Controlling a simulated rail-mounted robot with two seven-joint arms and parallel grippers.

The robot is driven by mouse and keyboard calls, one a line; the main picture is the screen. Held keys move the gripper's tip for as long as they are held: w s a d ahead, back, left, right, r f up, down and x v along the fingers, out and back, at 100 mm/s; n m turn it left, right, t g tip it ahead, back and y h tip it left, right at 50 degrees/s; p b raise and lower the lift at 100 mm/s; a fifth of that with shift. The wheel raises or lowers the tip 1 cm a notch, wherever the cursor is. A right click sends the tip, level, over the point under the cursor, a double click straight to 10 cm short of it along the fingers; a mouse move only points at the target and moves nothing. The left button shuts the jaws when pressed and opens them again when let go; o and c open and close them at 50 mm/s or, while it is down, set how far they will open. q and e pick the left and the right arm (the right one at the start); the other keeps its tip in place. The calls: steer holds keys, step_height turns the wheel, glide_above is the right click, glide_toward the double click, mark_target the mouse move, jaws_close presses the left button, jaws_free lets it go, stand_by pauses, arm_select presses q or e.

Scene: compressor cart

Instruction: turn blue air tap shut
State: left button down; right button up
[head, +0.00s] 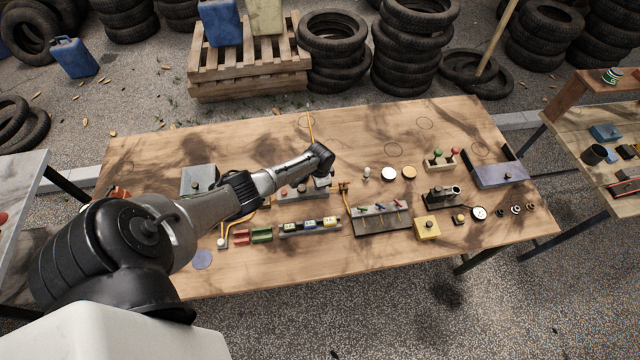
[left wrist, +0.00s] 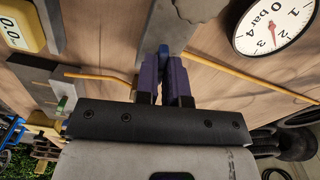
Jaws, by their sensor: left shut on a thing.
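My left gripper (left wrist: 163,66) has purple fingers, closed together on a small blue piece (left wrist: 163,49). This appears to be the handle of the blue air tap; only a sliver shows between the fingertips. A grey metal part (left wrist: 190,10) lies just beyond the fingertips. In the head view, my left arm reaches in from the left and its wrist bends down over a grey fitting block (head: 291,192) on the wooden table. The wrist hides the fingers and the tap there. My right gripper is in neither view.
A round pressure gauge (left wrist: 275,26) and a yellow box with a display (left wrist: 20,26) are near the gripper, with orange hose (left wrist: 240,78) beside it. On the table (head: 270,268), a grey board with small coloured levers (head: 382,220) stands right of my wrist. The front strip is clear.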

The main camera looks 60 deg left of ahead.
arm_select(q)
steer(key=shift+m, duration=0.9)
steer(key=c, duration=1.2)
jaws_free()
steer(key=shift+r, duration=0.3)
steer(key=shift+r+p, duration=0.95)
steer(key=shift+r, duration=5.65)
